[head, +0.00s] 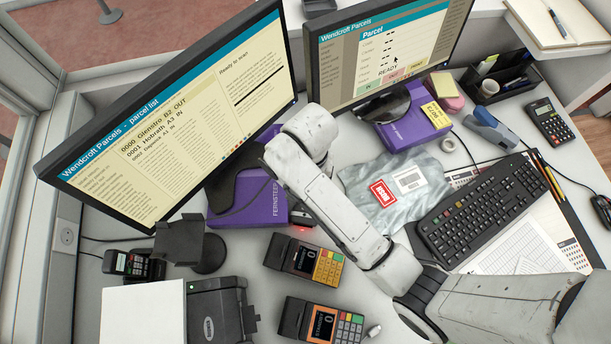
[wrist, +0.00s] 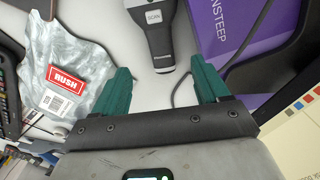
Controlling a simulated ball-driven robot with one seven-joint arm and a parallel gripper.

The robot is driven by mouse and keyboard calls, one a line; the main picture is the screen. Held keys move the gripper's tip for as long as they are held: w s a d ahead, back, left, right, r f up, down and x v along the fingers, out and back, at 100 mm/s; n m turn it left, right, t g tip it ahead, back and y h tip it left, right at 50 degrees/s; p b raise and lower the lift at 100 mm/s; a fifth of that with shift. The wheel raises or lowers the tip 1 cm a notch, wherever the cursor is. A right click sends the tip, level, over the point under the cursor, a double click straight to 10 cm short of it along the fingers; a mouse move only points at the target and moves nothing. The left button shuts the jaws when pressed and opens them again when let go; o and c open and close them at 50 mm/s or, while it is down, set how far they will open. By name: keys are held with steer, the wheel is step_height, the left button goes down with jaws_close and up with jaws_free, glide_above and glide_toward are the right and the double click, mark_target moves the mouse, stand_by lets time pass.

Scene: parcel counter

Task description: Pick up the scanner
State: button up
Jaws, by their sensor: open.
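The scanner (wrist: 158,32) is dark grey with a white label on its handle. In the wrist view it lies at top centre on the pale counter, its head cut off by the upper edge. My gripper (wrist: 161,68) is open, with two teal fingers. The end of the scanner's handle appears between the fingertips, with a gap on both sides; the height between them is hard to tell. In the head view my arm hides the gripper and most of the scanner; a dark part with a red glow (head: 301,219) beside the purple box may be the scanner.
A purple box (wrist: 232,28) stands close right of the scanner. A silver parcel bag (wrist: 68,62) with a red label lies to the left. A dark cable runs beside the right finger. In the head view, two monitors (head: 170,130) (head: 390,45), card terminals (head: 305,262) and a keyboard (head: 483,208) crowd the counter.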

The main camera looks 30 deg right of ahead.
step_height(320, 180, down, 10)
steer(key=shift+w+d+r+p, duration=0.1)
steer(key=shift+w+r+p, duration=0.05)
steer(key=shift+p, duration=0.15)
stand_by(0.3)
steer(key=c, duration=1.3)
steer(key=shift+o, duration=0.2)
steer(key=shift+r, duration=0.1)
